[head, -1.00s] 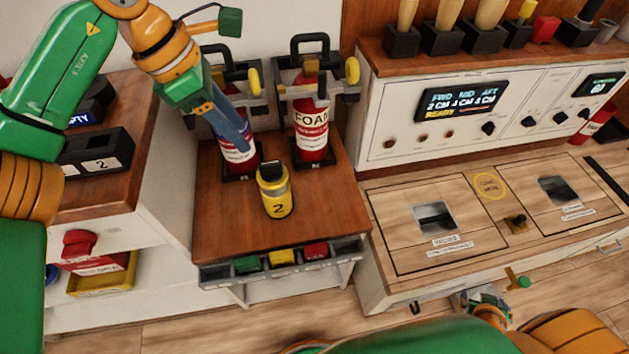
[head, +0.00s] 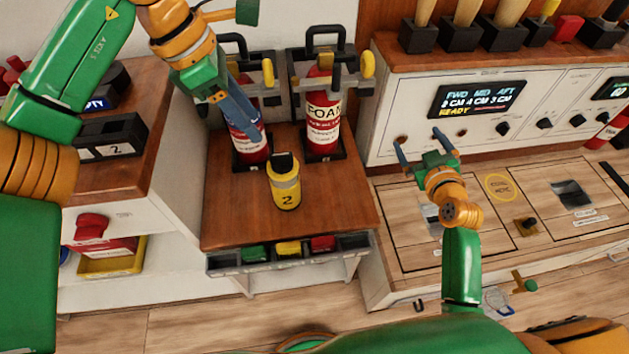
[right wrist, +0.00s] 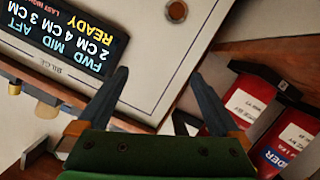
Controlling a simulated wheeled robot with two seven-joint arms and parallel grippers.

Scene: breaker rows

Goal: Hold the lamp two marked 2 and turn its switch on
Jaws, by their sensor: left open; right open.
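The lamp marked 2 (head: 285,186) is a yellow lantern with a black top and a grey band. It stands upright on the wooden top of the middle stand (head: 230,215). Its switch is too small to make out. My left gripper (head: 248,128) is open, above and to the left of the lamp, in front of a red extinguisher, and not touching the lamp. My right gripper (head: 418,142) is open and empty, to the right of the lamp, in front of the white panel. Its fingers show in the right wrist view (right wrist: 160,78), with nothing between them.
Two red extinguishers stand in brackets behind the lamp, one marked FOAM (head: 322,118). A tray (head: 225,262) with coloured items hangs at the stand's front edge. A black holder marked 2 (head: 110,140) sits on the left cabinet. The panel display (head: 478,94) reads READY.

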